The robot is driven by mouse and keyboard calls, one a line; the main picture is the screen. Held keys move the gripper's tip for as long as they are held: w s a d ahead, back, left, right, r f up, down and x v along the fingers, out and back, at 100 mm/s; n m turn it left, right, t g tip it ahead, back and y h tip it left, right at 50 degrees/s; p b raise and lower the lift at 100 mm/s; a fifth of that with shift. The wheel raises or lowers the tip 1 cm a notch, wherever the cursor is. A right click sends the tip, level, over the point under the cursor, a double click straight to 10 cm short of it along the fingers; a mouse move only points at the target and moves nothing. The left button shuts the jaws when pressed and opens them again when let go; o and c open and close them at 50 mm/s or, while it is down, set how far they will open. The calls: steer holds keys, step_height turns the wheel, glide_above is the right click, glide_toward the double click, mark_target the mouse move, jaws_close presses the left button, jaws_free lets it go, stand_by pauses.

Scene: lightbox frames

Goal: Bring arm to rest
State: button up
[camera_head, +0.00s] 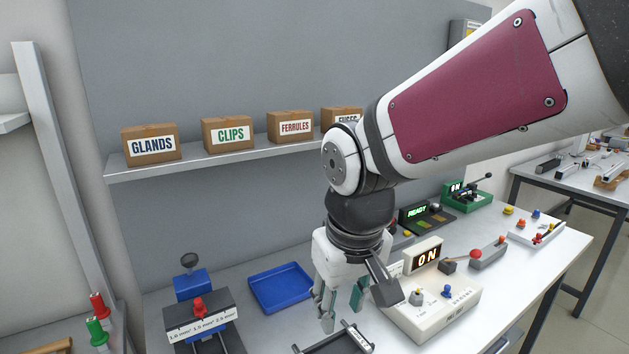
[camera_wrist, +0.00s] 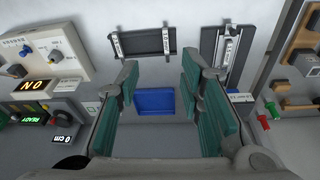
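My gripper (camera_head: 341,305) hangs down over the white bench (camera_head: 530,262), at the end of my arm, which reaches in from the upper right. In the wrist view my gripper (camera_wrist: 160,72) shows two green-padded fingers spread wide apart. Nothing is between the fingers, so it is open and empty. A blue tray (camera_head: 281,288) lies on the bench to the left of the gripper in the head view. In the wrist view the blue tray (camera_wrist: 154,102) shows in the gap between the fingers, beyond them.
A white control box (camera_head: 435,305) with a lit "ON" display stands close right of the gripper. A dark holder (camera_head: 340,343) lies just in front. A labelled wire stand (camera_head: 200,328) is at left. Labelled cartons (camera_head: 228,134) line the shelf (camera_head: 200,161) behind.

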steer(key=s+d+r+m+t, duration=0.1)
steer(key=s+d+r+m, duration=0.1)
steer(key=s+d, duration=0.4)
steer(key=s+d+r+m+t, duration=0.1)
steer(key=s+d+r+m, duration=0.2)
steer(key=d, duration=0.6)
steer(key=s, duration=0.2)
steer(key=shift+s+d+t+h, duration=0.25)
steer(key=shift+s+t+h, duration=0.05)
steer(key=shift+s+t, duration=0.1)
